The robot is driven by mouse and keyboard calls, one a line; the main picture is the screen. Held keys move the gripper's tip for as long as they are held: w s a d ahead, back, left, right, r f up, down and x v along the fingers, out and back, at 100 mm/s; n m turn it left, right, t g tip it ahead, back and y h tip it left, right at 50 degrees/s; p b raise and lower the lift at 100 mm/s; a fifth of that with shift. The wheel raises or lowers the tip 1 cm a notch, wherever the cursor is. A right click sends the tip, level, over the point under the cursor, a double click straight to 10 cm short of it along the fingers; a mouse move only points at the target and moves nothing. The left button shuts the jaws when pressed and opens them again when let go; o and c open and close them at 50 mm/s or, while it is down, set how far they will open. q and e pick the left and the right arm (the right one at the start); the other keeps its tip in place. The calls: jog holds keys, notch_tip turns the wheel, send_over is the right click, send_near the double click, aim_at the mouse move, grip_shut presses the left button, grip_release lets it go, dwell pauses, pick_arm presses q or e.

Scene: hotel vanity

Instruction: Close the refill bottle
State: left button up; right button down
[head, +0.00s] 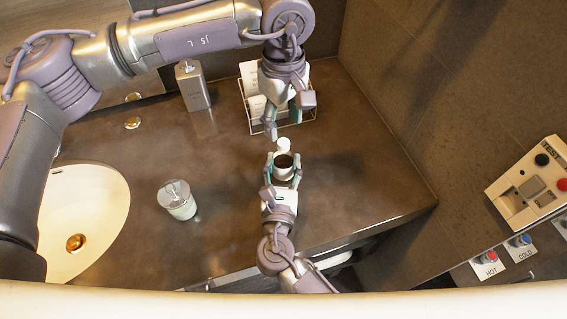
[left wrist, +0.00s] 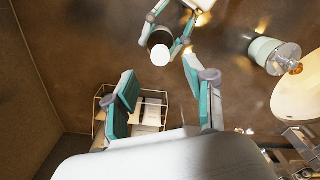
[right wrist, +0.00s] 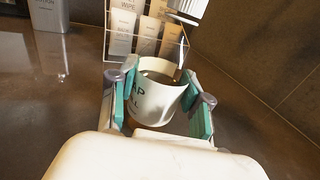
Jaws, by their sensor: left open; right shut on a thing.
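The refill bottle (head: 283,174) is a white cylinder with an open, dark mouth. In the right wrist view the refill bottle (right wrist: 158,101) shows part of a dark label. My right gripper (head: 283,165) is shut around its sides, with one finger on each side. My left gripper (head: 283,123) is open and empty, just beyond the cap. In the left wrist view the cap's pale top (left wrist: 161,53) lies ahead of the left fingers.
A wire rack (head: 312,119) with labelled tubes stands behind the grippers. A grey lotion bottle (head: 194,86) is at the back. A clear-lidded pale green jar (head: 179,205) stands left. The sink (head: 105,190) is farther left. A panel (head: 530,183) is at far right. The counter between jar and grippers is clear.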

jog(key=shift+c, duration=2.1)
grip_release()
pick_arm(q)
notch_tip(320, 180, up, 7)
jog(key=shift+f, duration=0.15)
pick_arm(e)
jog(key=shift+s, duration=0.1)
jog(key=s, duration=0.8)
jog(key=s+a, duration=0.1)
jog(key=s, duration=0.2)
jog(key=shift+s, duration=0.4)
